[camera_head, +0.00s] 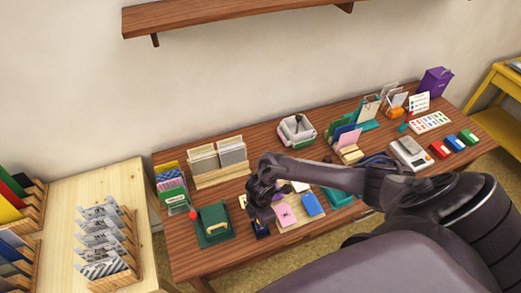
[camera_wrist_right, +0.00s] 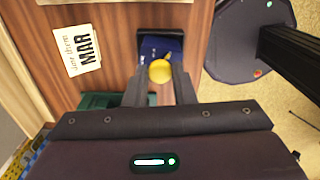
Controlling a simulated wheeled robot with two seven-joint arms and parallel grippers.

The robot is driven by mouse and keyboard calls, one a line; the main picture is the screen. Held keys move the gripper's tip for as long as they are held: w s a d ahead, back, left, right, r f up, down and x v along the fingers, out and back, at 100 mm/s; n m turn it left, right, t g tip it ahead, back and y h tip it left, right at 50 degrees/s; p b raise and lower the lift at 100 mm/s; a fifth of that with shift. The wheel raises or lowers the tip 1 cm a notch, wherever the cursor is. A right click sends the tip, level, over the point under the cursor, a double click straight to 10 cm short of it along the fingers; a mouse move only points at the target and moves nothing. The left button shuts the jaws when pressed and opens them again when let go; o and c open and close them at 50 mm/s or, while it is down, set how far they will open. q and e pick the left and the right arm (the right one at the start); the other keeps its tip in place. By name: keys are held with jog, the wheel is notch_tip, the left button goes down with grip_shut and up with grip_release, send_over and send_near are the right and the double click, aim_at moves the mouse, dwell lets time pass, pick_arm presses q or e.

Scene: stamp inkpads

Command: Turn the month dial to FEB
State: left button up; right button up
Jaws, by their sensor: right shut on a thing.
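My right gripper (camera_head: 261,216) reaches down to the front edge of the wooden desk. In the right wrist view its fingers (camera_wrist_right: 160,82) are closed around a round yellow knob (camera_wrist_right: 160,71), which looks like the month dial. The knob is on a dark blue block (camera_wrist_right: 158,47) in a black frame; the block also shows in the head view (camera_head: 262,229), partly hidden by the gripper. The dial's lettering cannot be read. A white card (camera_wrist_right: 79,50) beside it reads MAR in large letters, with smaller text above. My left gripper is not in view.
Card holders (camera_head: 219,160) stand behind. A side table with racks (camera_head: 103,240) is at left.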

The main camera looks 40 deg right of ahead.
dwell(0.3)
jog(key=o, duration=1)
jog(key=shift+r, duration=0.1)
notch_tip(320, 180, up, 8)
jog(key=shift+f+b, duration=0.15)
jog(key=shift+b, duration=0.2)
jog(key=shift+f, duration=0.1)
